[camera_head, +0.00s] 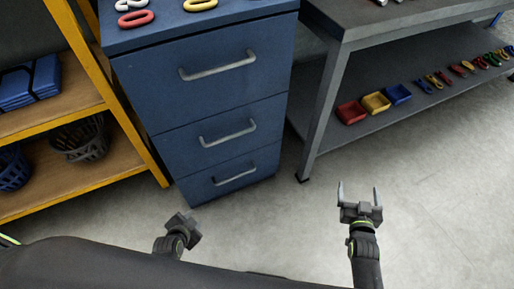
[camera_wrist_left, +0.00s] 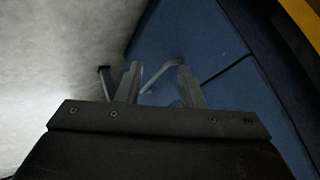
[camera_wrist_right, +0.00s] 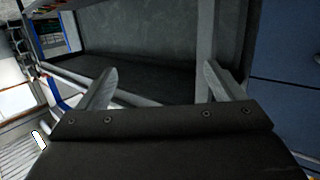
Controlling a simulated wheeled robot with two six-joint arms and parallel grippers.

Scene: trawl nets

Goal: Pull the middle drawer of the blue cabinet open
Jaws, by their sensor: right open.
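The blue cabinet (camera_head: 190,100) stands left of centre in the head view, with three drawers and grey bar handles. The middle drawer (camera_head: 185,145) looks closed, and its handle (camera_head: 228,133) shows clear of both grippers. My left gripper (camera_head: 182,222) is low in front of the cabinet, apart from it. In the left wrist view its two fingers (camera_wrist_left: 159,88) stand apart, with a handle (camera_wrist_left: 162,76) beyond them; I cannot tell which drawer's. My right gripper (camera_head: 360,197) is open and empty over the floor right of the cabinet. The right wrist view shows its fingers (camera_wrist_right: 158,92) wide apart.
A yellow-framed shelf (camera_head: 155,160) with baskets stands left of the cabinet. A grey table (camera_head: 325,100) stands to the right, its lower shelf holding coloured trays (camera_head: 376,103) and several small items. Coloured rings (camera_head: 136,18) lie on the cabinet top. The floor in front is clear.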

